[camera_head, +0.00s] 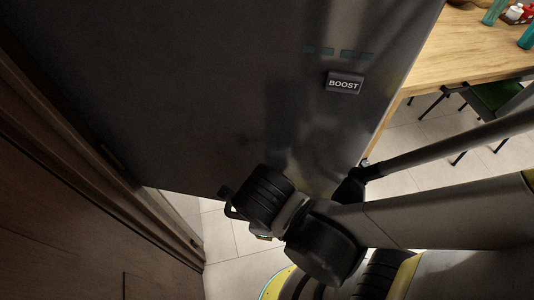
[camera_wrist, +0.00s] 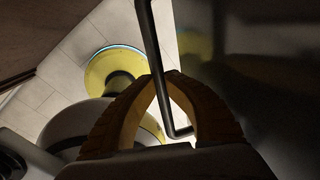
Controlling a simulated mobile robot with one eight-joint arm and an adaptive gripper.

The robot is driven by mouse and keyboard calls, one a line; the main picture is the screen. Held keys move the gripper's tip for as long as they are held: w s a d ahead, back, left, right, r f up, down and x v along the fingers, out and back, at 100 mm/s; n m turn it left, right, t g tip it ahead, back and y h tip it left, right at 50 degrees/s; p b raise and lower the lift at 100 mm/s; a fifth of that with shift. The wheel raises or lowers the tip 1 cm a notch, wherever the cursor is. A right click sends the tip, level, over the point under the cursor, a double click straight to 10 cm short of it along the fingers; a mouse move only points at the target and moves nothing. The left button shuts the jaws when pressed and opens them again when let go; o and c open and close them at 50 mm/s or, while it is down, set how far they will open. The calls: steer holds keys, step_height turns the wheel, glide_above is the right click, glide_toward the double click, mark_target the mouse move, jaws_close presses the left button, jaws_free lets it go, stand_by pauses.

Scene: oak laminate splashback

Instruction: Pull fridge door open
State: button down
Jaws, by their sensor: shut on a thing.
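The fridge door (camera_head: 210,90) is a large dark grey metal panel filling the upper middle of the head view, with a BOOST label (camera_head: 344,83). Its surface also shows at the right of the wrist view (camera_wrist: 265,70). A thin dark bar handle (camera_wrist: 149,35) runs down the wrist view and bends near its lower end. My gripper (camera_wrist: 164,82) has its two ribbed brown-yellow fingers around the handle and is shut on it. In the head view my arm covers the fingers and their hold. I cannot tell how far the door stands open.
Brown wooden panelling (camera_head: 60,180) lines the left. A wooden table (camera_head: 460,45) with bottles and a tray stands at the upper right, with a green chair (camera_head: 490,96) by it. Pale tiled floor (camera_head: 235,237) shows below the door.

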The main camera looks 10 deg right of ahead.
steer(key=shift+s+a+f, duration=0.1)
steer(key=shift+s, duration=0.15)
steer(key=c, duration=1.4)
jaws_free()
steer(key=shift+s+a, duration=0.1)
steer(key=shift+a, duration=0.1)
steer(key=shift+d, duration=0.1)
step_height(320, 180, up, 12)
steer(key=s, duration=0.2)
steer(key=shift+a, duration=0.35)
